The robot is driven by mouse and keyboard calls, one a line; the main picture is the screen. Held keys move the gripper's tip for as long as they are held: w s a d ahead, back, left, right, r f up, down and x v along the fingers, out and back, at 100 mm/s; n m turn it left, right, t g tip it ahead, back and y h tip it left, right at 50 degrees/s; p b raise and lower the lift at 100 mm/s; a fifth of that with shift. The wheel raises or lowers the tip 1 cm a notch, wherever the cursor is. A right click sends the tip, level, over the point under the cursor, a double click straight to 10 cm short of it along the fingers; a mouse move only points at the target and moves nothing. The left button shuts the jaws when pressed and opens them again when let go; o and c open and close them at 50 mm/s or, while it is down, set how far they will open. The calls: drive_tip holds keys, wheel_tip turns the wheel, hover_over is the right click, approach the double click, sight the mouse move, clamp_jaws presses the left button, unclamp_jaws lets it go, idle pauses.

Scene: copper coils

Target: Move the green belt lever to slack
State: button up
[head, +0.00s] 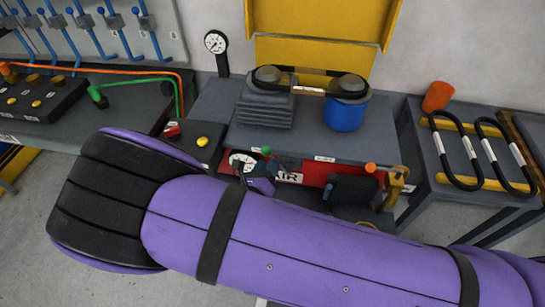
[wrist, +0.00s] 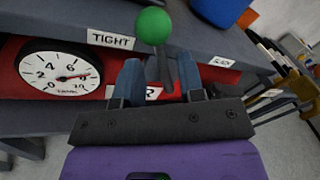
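The green belt lever shows its round green knob (wrist: 152,25) and dark shaft in the wrist view, leaning slightly left, near the TIGHT label (wrist: 110,40). In the head view the green knob (head: 266,150) stands at the bench front, just above my gripper (head: 262,170). In the wrist view my gripper (wrist: 158,65) has its two blue fingers apart, one on each side of the shaft, with gaps visible. The knob sits beyond the fingertips. A second label (wrist: 221,61) lies to the right, too small to read surely.
A white dial gauge (wrist: 58,78) sits on the red front panel left of the lever. Above, the bench holds a grey ribbed motor (head: 265,105) and a blue drum (head: 346,113) joined by a belt. An orange-knobbed lever (head: 370,168) stands to the right.

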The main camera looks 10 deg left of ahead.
drive_tip(key=shift+x, duration=1.85)
drive_tip(key=shift+c, duration=0.5)
clamp_jaws()
